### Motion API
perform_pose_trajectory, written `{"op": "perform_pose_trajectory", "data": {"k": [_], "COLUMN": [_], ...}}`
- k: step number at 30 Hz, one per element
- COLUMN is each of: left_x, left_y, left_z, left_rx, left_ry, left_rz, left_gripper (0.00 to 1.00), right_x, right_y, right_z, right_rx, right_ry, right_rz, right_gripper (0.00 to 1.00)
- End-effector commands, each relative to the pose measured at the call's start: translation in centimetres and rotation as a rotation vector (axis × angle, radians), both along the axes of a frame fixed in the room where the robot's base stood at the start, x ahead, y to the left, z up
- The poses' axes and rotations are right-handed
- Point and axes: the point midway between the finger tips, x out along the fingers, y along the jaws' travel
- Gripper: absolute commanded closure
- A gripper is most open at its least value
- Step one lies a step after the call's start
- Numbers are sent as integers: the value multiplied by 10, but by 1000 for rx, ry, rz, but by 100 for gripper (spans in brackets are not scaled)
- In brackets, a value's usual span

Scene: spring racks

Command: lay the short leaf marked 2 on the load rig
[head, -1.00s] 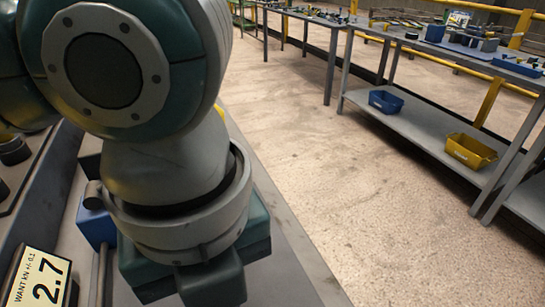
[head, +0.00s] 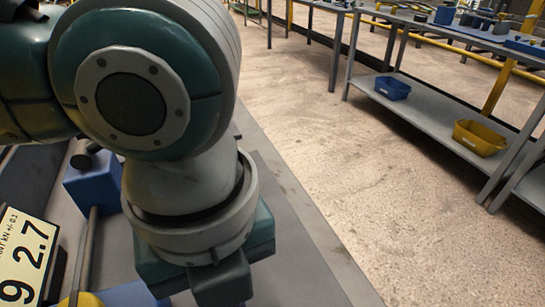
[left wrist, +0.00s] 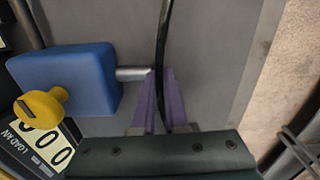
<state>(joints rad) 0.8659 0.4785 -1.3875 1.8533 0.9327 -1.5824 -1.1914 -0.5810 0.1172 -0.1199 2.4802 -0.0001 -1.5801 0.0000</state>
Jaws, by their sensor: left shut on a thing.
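In the left wrist view a thin dark leaf (left wrist: 163,40) stands edge-on between the purple fingers of my left gripper (left wrist: 161,98), which is shut on it. Its mark is not visible. The load rig shows there as a blue block (left wrist: 70,78) with a yellow knob (left wrist: 40,104) and a metal pin (left wrist: 133,73) whose tip ends close to the leaf; I cannot tell whether they touch. In the head view my arm hides the leaf and the fingertips. A blue block of the rig (head: 92,182) stands left of my arm. My right gripper is not in view.
A sign reading 2.7 (head: 22,258) stands at the lower left, and a load display (left wrist: 45,150) reads zeros. Across the open floor, a bench's lower shelf (head: 430,105) holds a blue bin (head: 392,88) and a yellow bin (head: 478,138).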

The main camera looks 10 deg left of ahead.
Motion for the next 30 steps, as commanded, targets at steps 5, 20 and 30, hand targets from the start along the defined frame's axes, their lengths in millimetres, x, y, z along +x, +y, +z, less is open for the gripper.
{"op": "perform_pose_trajectory", "data": {"k": [5,20,30], "left_x": [1,1,1], "left_y": [-1,-1,-1], "left_z": [2,0,0], "left_rx": [-2,-3,-3], "left_ry": [-3,-3,-3], "left_rz": [0,-1,-1], "left_gripper": [100,100,100], "right_x": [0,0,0], "right_y": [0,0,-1], "right_z": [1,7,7], "right_rx": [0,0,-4], "right_ry": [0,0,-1], "right_rz": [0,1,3], "right_gripper": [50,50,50]}}
